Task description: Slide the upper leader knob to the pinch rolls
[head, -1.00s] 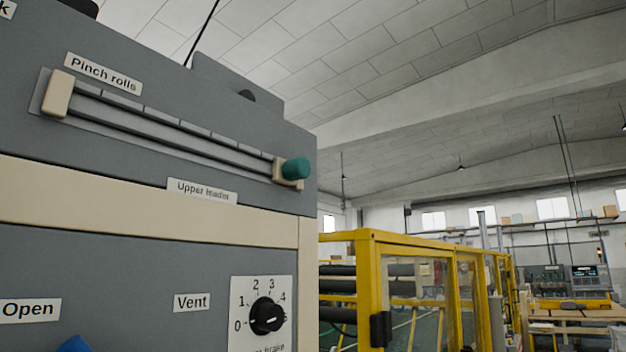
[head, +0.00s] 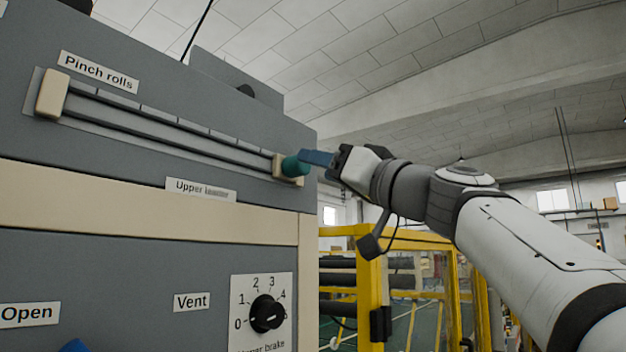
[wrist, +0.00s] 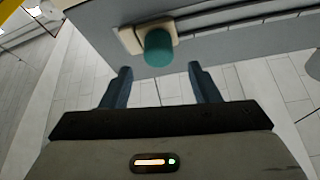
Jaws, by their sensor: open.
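The green upper leader knob (head: 294,166) sits at the right end of its slide track (head: 165,127), by the cream end block. The "Pinch rolls" label (head: 98,72) is above the track's left end, and the "Upper leader" label (head: 201,189) is below its right part. My gripper (head: 316,158) comes from the right, with its blue fingers just right of the knob in the head view. In the wrist view the gripper (wrist: 157,88) is open and empty. The knob (wrist: 158,46) shows ahead of the gap between the fingers, apart from both.
Below the track are a black rotary dial (head: 266,313), a "Vent" label (head: 192,302) and part of a blue knob (head: 75,346) by "Open". A yellow guard frame (head: 369,285) stands to the right behind the panel. The track left of the knob is clear.

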